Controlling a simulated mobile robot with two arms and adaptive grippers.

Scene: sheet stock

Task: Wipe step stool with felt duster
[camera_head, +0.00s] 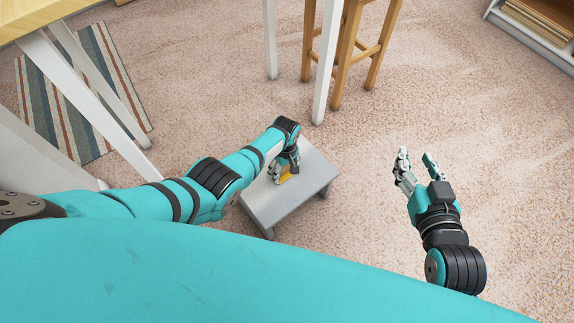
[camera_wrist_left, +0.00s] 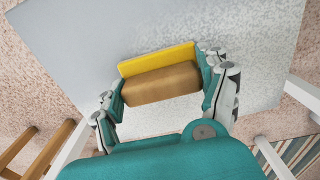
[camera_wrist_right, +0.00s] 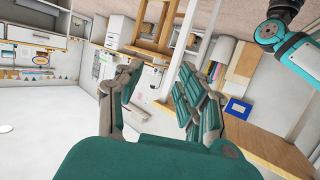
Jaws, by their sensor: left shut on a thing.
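The grey step stool (camera_head: 297,196) stands on the carpet in the middle of the head view. Its top (camera_wrist_left: 75,50) fills much of the left wrist view. My left gripper (camera_head: 283,172) is over the stool top, shut on the felt duster (camera_head: 286,177). In the left wrist view the duster has a wooden brown block (camera_wrist_left: 160,83) and a yellow felt layer (camera_wrist_left: 157,60), gripped at its two ends. I cannot tell if the felt touches the top. My right gripper (camera_head: 416,158) is open and empty above the carpet, right of the stool.
A wooden bar stool (camera_head: 345,50) and white table legs (camera_head: 327,62) stand behind the step stool. A striped rug (camera_head: 75,92) lies at the left beneath a table. A shelf unit (camera_head: 535,32) is at the far right. Carpet around the step stool's right side is clear.

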